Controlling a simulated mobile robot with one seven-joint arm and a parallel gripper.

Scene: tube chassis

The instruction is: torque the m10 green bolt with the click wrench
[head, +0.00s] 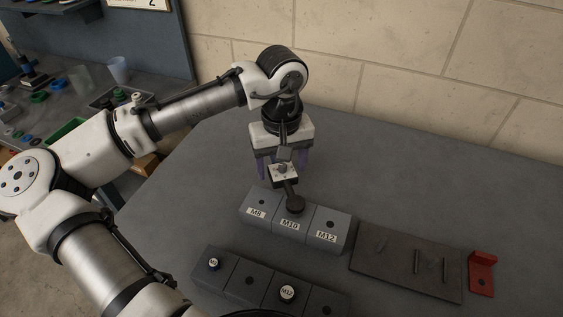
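Three grey blocks marked M8 (257,211), M10 (290,225) and M12 (328,238) stand in a joined row on the grey table. My gripper (283,172) points down just behind this row, with a purplish finger on each side. A tool with a dark shaft and a dark round head (294,204), which looks like the click wrench, reaches from between or in front of the fingers to over the M10 block. Whether the fingers clamp it is unclear. The head covers the top of the M10 block; whether it touches is unclear, and no green bolt shows.
A darker row of holders in front carries round pieces marked M8 (213,263) and M12 (287,292). A dark plate (408,263) with several slim pieces and a red bracket (482,273) lie to the right. The table behind the plate is clear.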

